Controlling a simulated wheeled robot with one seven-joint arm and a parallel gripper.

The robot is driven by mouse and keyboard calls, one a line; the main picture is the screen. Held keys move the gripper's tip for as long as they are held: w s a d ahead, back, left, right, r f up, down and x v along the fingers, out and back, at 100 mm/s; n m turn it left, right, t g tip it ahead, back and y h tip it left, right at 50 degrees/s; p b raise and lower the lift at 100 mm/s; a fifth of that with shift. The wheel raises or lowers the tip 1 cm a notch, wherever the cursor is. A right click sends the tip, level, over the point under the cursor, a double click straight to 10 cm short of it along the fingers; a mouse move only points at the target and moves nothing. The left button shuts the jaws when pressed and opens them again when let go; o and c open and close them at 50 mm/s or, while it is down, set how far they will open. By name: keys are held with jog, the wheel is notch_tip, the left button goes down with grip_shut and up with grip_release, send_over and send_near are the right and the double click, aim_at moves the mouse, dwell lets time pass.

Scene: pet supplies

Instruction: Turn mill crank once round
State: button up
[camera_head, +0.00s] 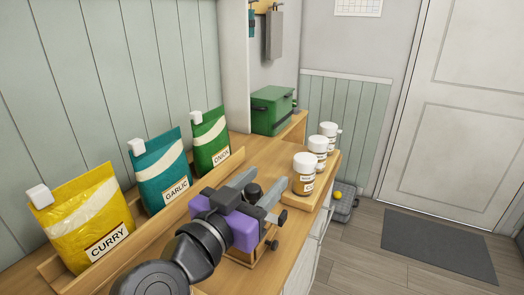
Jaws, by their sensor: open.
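My gripper (268,179) is purple and black with two grey fingers. It reaches over the wooden counter and its fingers stand apart. A dark rounded knob (253,193) shows between the fingers; I cannot tell whether it belongs to the mill or touches them. A wooden piece with a thin frame (252,262) shows below my gripper and may be part of the mill. My gripper and wrist hide most of that spot, and I cannot make out the crank clearly.
Yellow curry (84,217), teal garlic (161,170) and green onion (210,139) bags stand in a wooden rack at left. White-capped jars (304,173) stand on a wooden block at right. A green box (271,110) is behind. Open floor lies right.

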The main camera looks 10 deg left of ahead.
jog(key=shift+r, duration=0.1)
notch_tip(320, 180, up, 20)
dwell(0.5)
jog(key=shift+c, duration=0.5)
